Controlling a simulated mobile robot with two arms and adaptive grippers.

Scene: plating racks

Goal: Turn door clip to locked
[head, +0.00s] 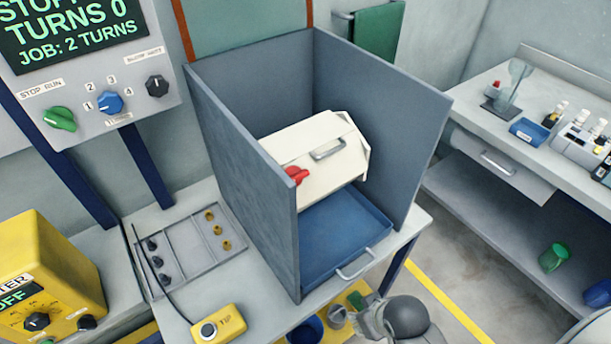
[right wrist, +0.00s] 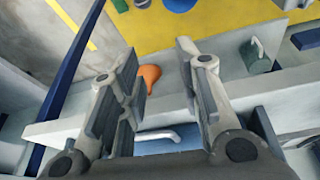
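The door clip is a small red knob (head: 296,174) at the lower left corner of the cream box (head: 300,135) in the head view. The box has a grey handle (head: 330,149) and sits tilted inside a grey open-front enclosure (head: 240,150). I cannot read the clip's lock state. My right gripper (head: 368,318) is low at the bottom edge of the head view, in front of the table and apart from the clip. In the right wrist view the fingers (right wrist: 158,75) are spread with nothing gripped. The clip is not visible there. My left gripper is out of view.
A blue tray (head: 372,243) with a handle lies below the box; its handle shows in the right wrist view (right wrist: 160,134). A parts rack (head: 190,270) and yellow pendant (head: 219,323) are left of the enclosure. The enclosure's side walls bound the box; its front is open.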

